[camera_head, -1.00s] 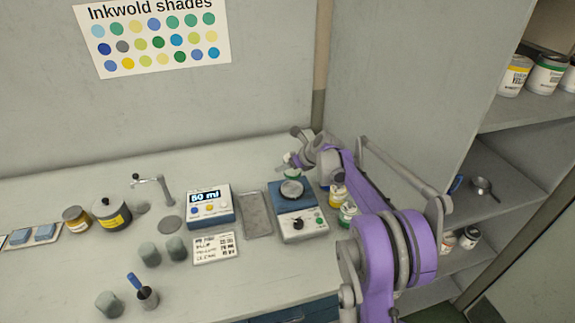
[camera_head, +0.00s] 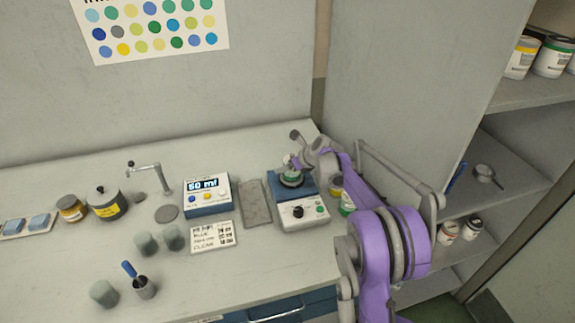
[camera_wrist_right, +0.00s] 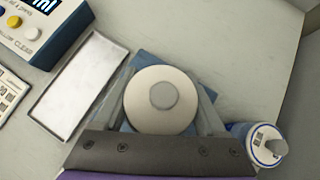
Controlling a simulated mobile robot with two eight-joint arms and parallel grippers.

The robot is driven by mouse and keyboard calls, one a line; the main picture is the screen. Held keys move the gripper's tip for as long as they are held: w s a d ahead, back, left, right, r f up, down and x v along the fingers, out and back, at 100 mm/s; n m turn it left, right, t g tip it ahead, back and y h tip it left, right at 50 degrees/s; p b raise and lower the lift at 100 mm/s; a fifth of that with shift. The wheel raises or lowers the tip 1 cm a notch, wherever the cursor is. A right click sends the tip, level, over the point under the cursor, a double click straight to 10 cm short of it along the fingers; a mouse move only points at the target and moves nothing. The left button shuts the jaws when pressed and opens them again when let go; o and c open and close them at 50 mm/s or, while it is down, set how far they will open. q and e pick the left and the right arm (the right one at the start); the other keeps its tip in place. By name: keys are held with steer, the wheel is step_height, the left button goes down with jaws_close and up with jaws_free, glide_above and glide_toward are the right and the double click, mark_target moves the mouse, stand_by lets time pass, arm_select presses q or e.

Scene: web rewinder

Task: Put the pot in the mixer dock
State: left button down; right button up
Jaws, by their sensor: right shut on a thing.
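The pot (camera_head: 291,178) is small with a green band. Its round cream lid with a grey knob shows in the right wrist view (camera_wrist_right: 136,100). My right gripper (camera_head: 293,165) is shut on it, one finger on each side. The mixer dock (camera_head: 304,212) is a blue unit with a pale front panel, a black knob and a green button. The pot is upright over the dock's round seat and hides most of it. I cannot tell whether it touches the seat. A blue part of the dock shows beneath it in the wrist view. My left gripper is not in view.
A grey tray (camera_head: 256,203) lies left of the dock, beside the blue dispenser (camera_head: 207,196). Bottles stand close on its right; one with a white cap (camera_wrist_right: 264,146) shows in the wrist view. The shelf unit (camera_head: 520,100) is at the right.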

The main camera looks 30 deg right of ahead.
steer(key=shift+f, duration=0.35)
stand_by(0.4)
steer(key=o, duration=1.4)
steer(key=shift+r, duration=0.1)
steer(key=shift+r+p, duration=2.55)
steer(key=shift+r, duration=2.9)
